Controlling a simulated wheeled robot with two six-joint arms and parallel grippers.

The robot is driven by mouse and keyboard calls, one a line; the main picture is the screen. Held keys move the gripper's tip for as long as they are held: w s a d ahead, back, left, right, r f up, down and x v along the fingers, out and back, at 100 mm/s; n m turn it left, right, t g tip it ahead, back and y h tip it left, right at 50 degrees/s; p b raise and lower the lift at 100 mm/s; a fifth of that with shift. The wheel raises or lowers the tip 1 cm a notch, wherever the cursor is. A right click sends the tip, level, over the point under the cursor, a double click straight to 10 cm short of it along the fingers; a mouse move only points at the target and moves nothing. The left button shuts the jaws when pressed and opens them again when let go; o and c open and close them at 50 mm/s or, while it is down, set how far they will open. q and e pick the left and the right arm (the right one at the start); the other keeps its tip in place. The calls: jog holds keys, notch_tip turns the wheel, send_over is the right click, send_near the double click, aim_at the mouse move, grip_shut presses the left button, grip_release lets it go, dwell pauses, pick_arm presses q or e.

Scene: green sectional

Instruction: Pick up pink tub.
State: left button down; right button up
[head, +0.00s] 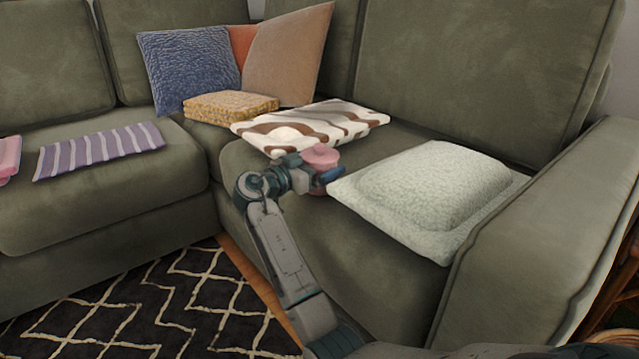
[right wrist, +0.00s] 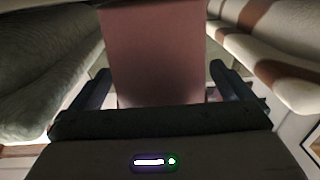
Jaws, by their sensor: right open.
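The pink tub (head: 320,155) is on the sofa seat between a striped brown-and-white cushion and a pale green cushion. My right gripper (head: 312,170) is at the tub and partly hides it in the head view. In the right wrist view the tub (right wrist: 155,50) stands between the two fingers of the right gripper (right wrist: 160,85), which are spread apart. A gap shows between the tub and each finger. The tub's lower part is hidden by the gripper body. My left gripper is not in view.
The striped cushion (head: 310,124) lies just behind the tub, and the pale green cushion (head: 432,190) lies to its right. A yellow folded item (head: 230,106) is farther back. A purple striped cloth (head: 100,150) and something pink (head: 8,158) lie on the left seat.

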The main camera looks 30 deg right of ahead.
jog(key=shift+d+r, duration=0.1)
jog(key=shift+d, duration=0.2)
jog(key=c, duration=1)
